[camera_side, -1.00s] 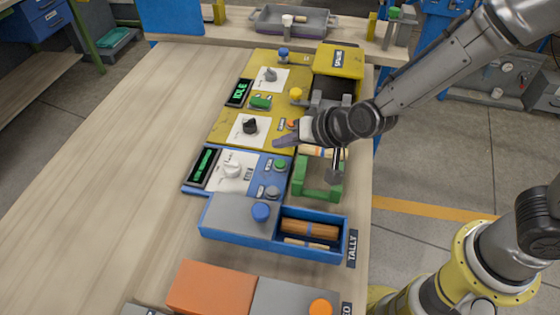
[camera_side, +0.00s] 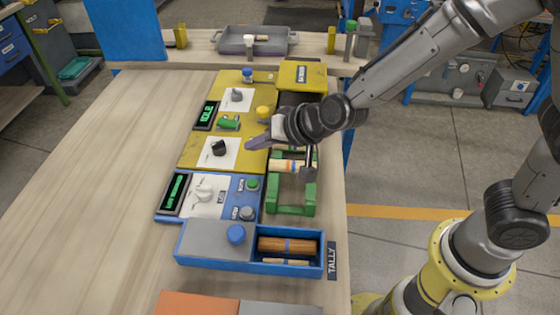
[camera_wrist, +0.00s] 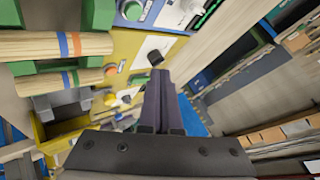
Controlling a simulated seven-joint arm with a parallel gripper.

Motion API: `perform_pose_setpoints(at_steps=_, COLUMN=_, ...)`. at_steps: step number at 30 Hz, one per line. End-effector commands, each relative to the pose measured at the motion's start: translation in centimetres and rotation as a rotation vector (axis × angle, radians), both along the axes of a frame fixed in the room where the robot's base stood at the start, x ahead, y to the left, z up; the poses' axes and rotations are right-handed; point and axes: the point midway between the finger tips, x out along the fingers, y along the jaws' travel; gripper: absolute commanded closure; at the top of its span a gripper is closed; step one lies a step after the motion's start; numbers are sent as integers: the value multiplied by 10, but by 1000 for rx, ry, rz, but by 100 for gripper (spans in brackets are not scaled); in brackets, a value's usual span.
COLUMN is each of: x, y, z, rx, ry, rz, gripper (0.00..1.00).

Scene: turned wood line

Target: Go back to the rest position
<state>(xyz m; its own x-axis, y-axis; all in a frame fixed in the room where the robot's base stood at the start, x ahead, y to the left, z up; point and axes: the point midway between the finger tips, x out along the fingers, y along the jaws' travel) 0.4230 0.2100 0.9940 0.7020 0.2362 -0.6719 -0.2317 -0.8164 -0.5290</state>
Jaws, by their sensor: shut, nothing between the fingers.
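My gripper (camera_side: 257,143) is shut and empty. In the side view it hangs over the right part of the yellow panel (camera_side: 196,152), right of the black knob (camera_side: 219,148) and below the yellow button (camera_side: 263,112). I cannot tell its exact height above the panel. In the wrist view my shut dark fingers (camera_wrist: 160,97) point at the panel area, with the black knob (camera_wrist: 155,60) just beyond the tips and nothing between them.
A green cradle (camera_side: 291,209) with a banded wooden piece (camera_side: 290,166) stands close to my gripper. A blue panel (camera_side: 224,210) and a blue tray (camera_side: 250,268) with turned wood pieces (camera_side: 287,245) lie nearer. The left tabletop (camera_side: 110,165) is clear.

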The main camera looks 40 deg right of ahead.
Motion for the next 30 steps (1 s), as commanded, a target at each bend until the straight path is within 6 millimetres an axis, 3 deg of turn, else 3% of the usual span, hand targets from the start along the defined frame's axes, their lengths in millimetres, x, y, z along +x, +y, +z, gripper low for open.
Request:
perform_pose_setpoints(at_steps=3, x=13, y=-36, z=57, rx=47, ry=-103, rz=-72, gripper=100)
perform_pose_setpoints(at_steps=5, x=11, y=-59, z=89, rx=60, ry=-152, rz=-90, gripper=100)
perform_pose_setpoints(at_steps=9, x=-20, y=-105, z=142, rx=26, ry=-210, rz=-66, gripper=100)
perform_pose_setpoints(at_steps=13, x=-67, y=-139, z=168, rx=-64, ry=-217, rz=-12, gripper=100)
perform_pose_setpoints(at_steps=17, x=-128, y=-170, z=169, rx=-211, ry=-170, rz=56, gripper=100)
perform_pose_setpoints(at_steps=21, x=-194, y=-194, z=144, rx=-381, ry=-37, rz=144, gripper=100)
perform_pose_setpoints(at_steps=25, x=-235, y=-205, z=116, rx=-484, ry=111, rz=236, gripper=100)
perform_pose_setpoints(at_steps=30, x=-257, y=-211, z=98, rx=-531, ry=230, rz=305, gripper=100)
